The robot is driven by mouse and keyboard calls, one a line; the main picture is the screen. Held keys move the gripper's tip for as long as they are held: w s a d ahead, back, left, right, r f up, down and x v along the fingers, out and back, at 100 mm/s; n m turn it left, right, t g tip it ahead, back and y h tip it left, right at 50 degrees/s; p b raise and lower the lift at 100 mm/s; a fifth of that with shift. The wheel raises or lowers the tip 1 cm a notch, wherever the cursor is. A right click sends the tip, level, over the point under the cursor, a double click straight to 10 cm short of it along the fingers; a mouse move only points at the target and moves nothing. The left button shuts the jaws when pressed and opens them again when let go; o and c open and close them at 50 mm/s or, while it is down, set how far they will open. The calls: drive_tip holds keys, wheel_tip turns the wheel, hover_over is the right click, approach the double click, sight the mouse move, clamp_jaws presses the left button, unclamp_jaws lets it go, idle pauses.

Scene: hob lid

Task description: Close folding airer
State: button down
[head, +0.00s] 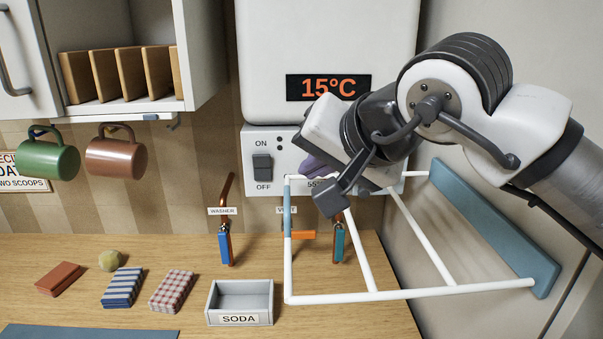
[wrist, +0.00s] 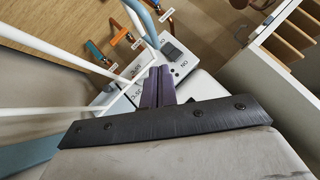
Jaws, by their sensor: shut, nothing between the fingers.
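The folding airer (head: 362,297) is a white bar frame standing out from the right wall over the worktop, unfolded. Its blue wall plate (head: 490,225) is on that wall, and a blue sleeve (head: 288,215) covers part of its outer left bar. My gripper (head: 314,166) has purple fingers and is at the frame's far left corner, partly hidden by my wrist; I cannot tell if it touches the bar. In the wrist view the fingers (wrist: 157,88) are shut together and empty, with the airer's white bars (wrist: 60,112) to the left and the blue sleeve (wrist: 141,18) above.
Behind the gripper is a white boiler (head: 330,50) with a switch panel (head: 263,147). Pipes with valve handles (head: 225,245) stand below. Mugs (head: 115,155) hang left under a cupboard. A soda tray (head: 240,300) and folded cloths (head: 122,287) lie on the worktop (head: 180,255).

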sight(289, 192)
drive_tip(key=shift+s+a+f+p, duration=0.1)
drive_tip(key=shift+a+f+p, duration=0.1)
drive_tip(key=shift+a+f, duration=0.35)
drive_tip(key=shift+a+f+p, duration=0.15)
drive_tip(key=shift+a+f, duration=0.15)
drive_tip(key=shift+f, duration=0.5)
